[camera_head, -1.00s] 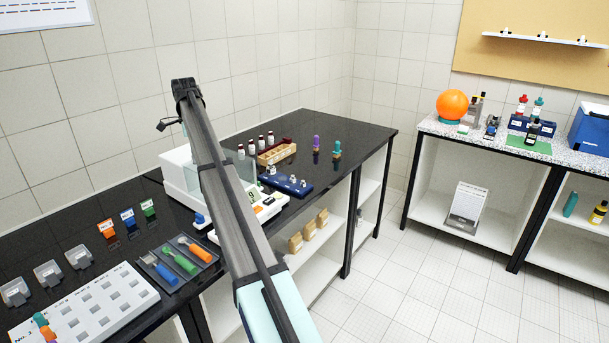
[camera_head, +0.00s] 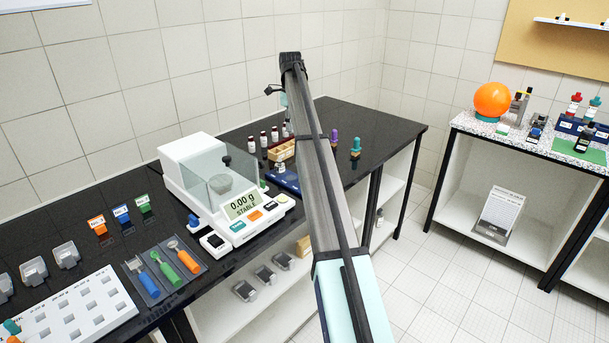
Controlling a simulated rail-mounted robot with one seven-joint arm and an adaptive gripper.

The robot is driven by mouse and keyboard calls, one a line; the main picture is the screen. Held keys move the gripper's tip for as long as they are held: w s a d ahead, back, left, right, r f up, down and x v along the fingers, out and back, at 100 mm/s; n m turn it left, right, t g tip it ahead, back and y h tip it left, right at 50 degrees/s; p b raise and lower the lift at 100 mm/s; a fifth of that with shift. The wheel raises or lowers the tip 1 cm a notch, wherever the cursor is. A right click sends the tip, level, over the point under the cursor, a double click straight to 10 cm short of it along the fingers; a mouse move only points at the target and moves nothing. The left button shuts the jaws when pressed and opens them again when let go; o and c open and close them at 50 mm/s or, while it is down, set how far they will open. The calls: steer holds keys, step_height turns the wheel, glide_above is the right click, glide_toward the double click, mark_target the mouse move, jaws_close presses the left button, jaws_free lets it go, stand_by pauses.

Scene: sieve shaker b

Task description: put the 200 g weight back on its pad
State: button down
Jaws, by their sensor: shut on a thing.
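My arm reaches from the bottom of the picture over the bench, and its far end (camera_head: 290,62) stands above the back of the bench. My gripper is hidden behind the arm, so its jaws and anything in them do not show. A blue weight tray (camera_head: 285,181) lies right of the balance, largely covered by my arm. I cannot make out the 200 g weight or its pad. The white balance (camera_head: 205,185) shows 0.00 g and STABLE, with a dish inside its clear shield.
Small bottles (camera_head: 263,139), a wooden rack (camera_head: 281,150) and purple- and teal-topped items (camera_head: 355,148) stand behind the tray. Left of the balance are a scoop tray (camera_head: 165,268), coloured label blocks (camera_head: 121,215) and a white slotted board (camera_head: 70,312). The bench's right end has clear black surface.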

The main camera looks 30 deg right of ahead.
mark_target(292, 177)
steer(key=shift+s+a+f, duration=0.1)
steer(key=shift+a+f, duration=0.1)
steer(key=shift+a, duration=0.2)
step_height(292, 177, down, 19)
steer(key=p, duration=0.5)
steer(key=shift+f, duration=0.15)
steer(key=shift+f, duration=0.1)
steer(key=c, duration=0.8)
jaws_free()
step_height(292, 177, up, 12)
steer(key=b, duration=0.3)
